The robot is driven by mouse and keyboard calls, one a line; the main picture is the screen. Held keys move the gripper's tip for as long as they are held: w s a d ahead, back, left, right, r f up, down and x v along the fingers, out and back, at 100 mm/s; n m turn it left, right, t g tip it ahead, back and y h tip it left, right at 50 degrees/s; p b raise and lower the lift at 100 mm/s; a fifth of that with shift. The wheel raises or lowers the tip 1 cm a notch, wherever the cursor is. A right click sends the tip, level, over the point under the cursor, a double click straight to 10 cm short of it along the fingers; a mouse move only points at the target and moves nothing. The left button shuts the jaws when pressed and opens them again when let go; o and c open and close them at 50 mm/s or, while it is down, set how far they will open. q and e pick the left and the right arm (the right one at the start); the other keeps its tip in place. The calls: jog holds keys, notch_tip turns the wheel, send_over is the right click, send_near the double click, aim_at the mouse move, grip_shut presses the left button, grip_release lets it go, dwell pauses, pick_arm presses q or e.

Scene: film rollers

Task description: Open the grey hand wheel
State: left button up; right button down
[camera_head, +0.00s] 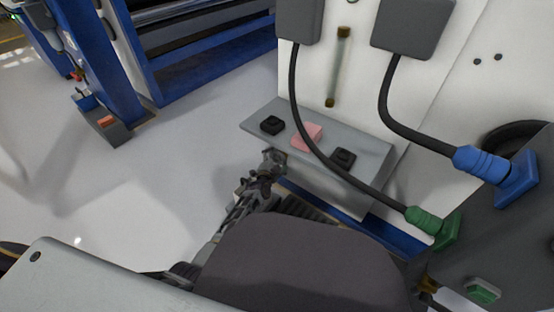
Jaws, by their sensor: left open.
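I cannot clearly make out a grey hand wheel in the head view. A dark round rim (515,137) shows in part at the right edge, behind the blue connector, and I cannot tell whether it is the wheel. My left gripper (271,163) is open, low in the middle, in front of the grey sloped panel (365,185). I see nothing between its fingers. I cannot tell whether it touches the panel's edge. My right gripper is not in view.
The panel carries two black knobs (272,125) and a pink block (307,137). Thick black cables run to a green connector (428,221) and a blue connector (482,163) at right. Blue machine frames (100,60) stand at upper left. The pale floor (190,150) at left is clear.

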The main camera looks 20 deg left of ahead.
pick_arm(q)
jog(key=c, duration=1)
jog(key=shift+n+p, duration=0.3)
jog(key=shift+p, duration=0.1)
jog(key=shift+r, duration=0.1)
jog(key=shift+a+n+g+h+p, duration=0.1)
jog(key=shift+n+g+h+p, duration=0.45)
jog(key=shift+n+p, duration=0.35)
jog(key=shift+n+g+h, duration=0.25)
jog(key=shift+n, duration=0.35)
jog(key=shift+n+h, duration=0.4)
jog(key=shift+n, duration=0.1)
jog(key=shift+b, duration=0.35)
